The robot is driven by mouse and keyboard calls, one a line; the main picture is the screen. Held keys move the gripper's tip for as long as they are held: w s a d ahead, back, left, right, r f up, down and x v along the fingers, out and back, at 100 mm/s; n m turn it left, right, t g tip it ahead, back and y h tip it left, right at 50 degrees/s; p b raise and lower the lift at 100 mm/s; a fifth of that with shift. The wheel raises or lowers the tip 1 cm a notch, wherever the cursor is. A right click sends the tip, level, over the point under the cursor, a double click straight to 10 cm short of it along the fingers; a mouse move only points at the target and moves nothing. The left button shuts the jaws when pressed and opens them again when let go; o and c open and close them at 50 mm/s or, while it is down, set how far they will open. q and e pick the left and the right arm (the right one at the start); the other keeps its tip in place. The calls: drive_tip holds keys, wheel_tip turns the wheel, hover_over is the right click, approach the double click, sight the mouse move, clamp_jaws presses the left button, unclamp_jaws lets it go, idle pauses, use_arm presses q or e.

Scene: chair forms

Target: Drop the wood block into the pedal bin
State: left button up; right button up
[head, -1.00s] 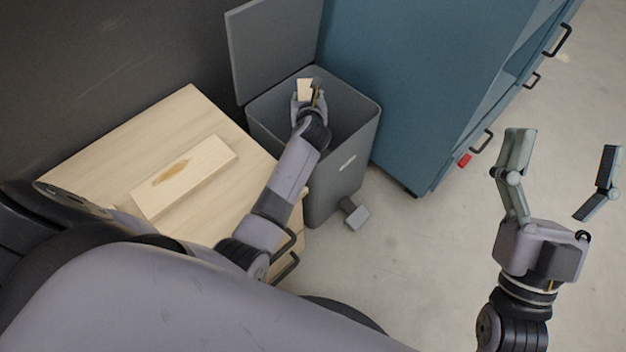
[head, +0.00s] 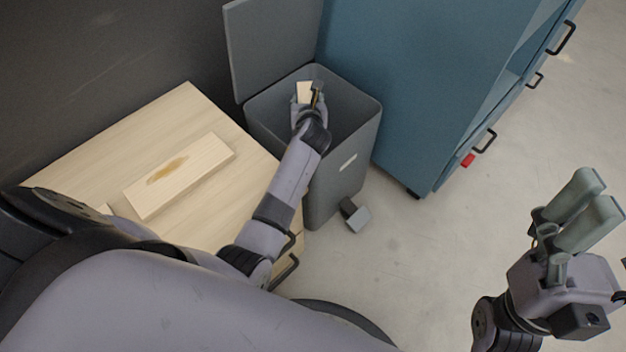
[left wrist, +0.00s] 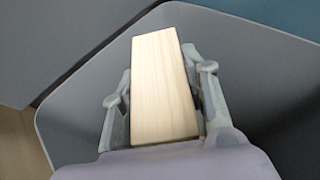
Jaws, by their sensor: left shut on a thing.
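The pale wood block (head: 304,91) is held in my left gripper (head: 310,97). In the left wrist view the block (left wrist: 161,85) lies lengthwise between the two fingers of the left gripper (left wrist: 160,95), which are shut on its sides. The grey pedal bin (head: 341,190) stands with its lid (head: 272,42) raised. The block and left gripper are over the bin's open mouth, inside its outline; their exact height against the rim is hard to tell. The bin wall (left wrist: 85,105) shows around them.
A wooden cabinet top (head: 190,112) at the left carries a stained plank (head: 180,175). A blue cabinet (head: 415,85) with dark handles stands right of the bin. The grey pedal (head: 356,215) sticks out at the bin's foot. Open floor (head: 430,260) lies in front.

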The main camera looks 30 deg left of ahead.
use_arm(q)
drive_tip(key=o, duration=1.3)
drive_tip(key=v, duration=1.2)
